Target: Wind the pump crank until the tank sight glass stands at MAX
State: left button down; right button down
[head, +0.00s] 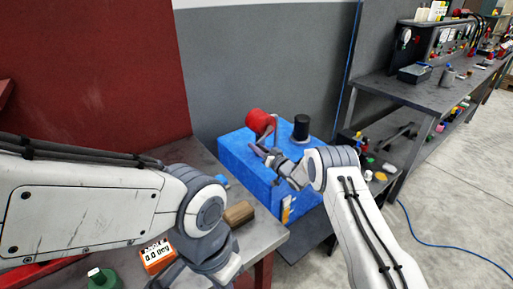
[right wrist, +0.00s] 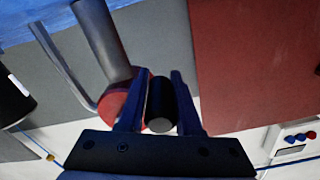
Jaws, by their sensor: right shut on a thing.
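The blue tank unit (head: 236,158) stands beyond the near bench, with a red cylinder (head: 259,121) and a black cylinder (head: 301,128) on top. A small pale and yellow strip (head: 286,210), perhaps the sight glass, is on its front; its level is too small to read. My right gripper (head: 263,153) is over the tank top. In the right wrist view its fingers (right wrist: 158,100) are shut on a black round crank grip (right wrist: 160,105), beside a grey bar (right wrist: 103,40). My left gripper (head: 180,276) is low in the head view, its fingertips not clearly visible.
A long workbench (head: 400,88) with instruments stands at the right. A blue hose (head: 440,242) lies on the floor.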

jog(key=shift+a+r, duration=0.2)
jog(key=shift+r, duration=0.05)
jog(key=shift+s+a+r+m, duration=0.2)
jog(key=shift+r+m, duration=0.1)
jog(key=shift+m, duration=0.2)
jog(key=shift+s+a+r+m+b, duration=0.1)
jog(key=shift+a+r+m, duration=0.05)
jog(key=shift+r+m, duration=0.75)
jog(key=shift+s+a+r+m+b, duration=0.15)
jog(key=shift+r+m, duration=0.4)
jog(key=shift+m, duration=0.55)
jog(key=shift+s+a+r+m+b, duration=0.1)
jog(key=shift+r+m, duration=0.65)
jog(key=shift+m, duration=0.25)
jog(key=shift+w+r, duration=0.1)
